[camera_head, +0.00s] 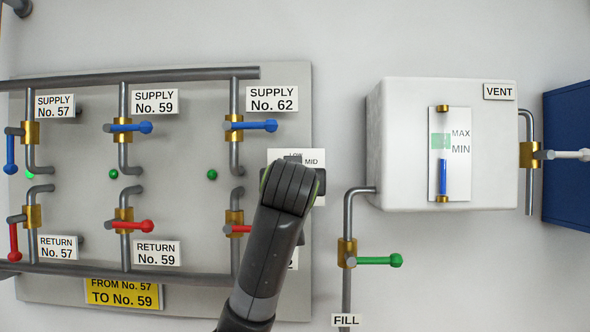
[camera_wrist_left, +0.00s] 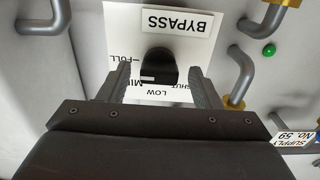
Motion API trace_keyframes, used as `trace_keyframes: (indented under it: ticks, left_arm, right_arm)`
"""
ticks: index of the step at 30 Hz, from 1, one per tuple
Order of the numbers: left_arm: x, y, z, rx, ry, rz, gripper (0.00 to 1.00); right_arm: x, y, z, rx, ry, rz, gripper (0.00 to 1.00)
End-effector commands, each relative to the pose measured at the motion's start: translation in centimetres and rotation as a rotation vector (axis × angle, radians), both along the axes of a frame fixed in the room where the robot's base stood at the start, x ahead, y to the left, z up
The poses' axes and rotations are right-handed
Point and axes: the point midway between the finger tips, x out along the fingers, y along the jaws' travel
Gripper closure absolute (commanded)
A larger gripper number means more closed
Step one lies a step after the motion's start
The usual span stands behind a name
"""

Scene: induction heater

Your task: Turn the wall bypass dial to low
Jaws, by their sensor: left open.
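The bypass dial is a black knob (camera_wrist_left: 158,65) on a white plate labelled BYPASS (camera_wrist_left: 178,22), upside down in the left wrist view. FULL, MID, LOW and SHUT are printed around it. A small pale mark shows on the knob's lower left; I cannot tell exactly which label it points to. My left gripper (camera_wrist_left: 158,72) is open, with one finger on each side of the knob and gaps visible between. In the head view my left arm covers the knob and most of the plate (camera_head: 275,156). My right gripper is not in view.
The grey pipe panel (camera_head: 180,210) with blue-handled and red-handled valves lies left of the dial. A red handle (camera_head: 237,229) sits close to my arm. To the right are the green-handled fill valve (camera_head: 380,261) and a white tank (camera_head: 400,140).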

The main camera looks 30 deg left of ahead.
Motion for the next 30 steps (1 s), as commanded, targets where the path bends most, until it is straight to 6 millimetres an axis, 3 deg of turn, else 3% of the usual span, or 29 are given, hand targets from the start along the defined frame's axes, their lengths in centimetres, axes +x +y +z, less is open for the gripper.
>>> trace_keyframes:
  ticks: [10, 21, 30]
  left_arm:
    - [0.37, 0.23, -0.09, -0.001, 0.0, 0.0, 0.42]
    - [0.35, 0.21, -0.06, 0.0, 0.0, 0.0, 0.86]
    - [0.33, 0.2, -0.24, -0.037, -0.023, 0.0, 0.86]
  right_arm:
    - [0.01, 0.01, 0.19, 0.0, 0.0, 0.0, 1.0]
    - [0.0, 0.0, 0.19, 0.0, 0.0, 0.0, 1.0]
    - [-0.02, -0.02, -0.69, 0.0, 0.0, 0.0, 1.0]
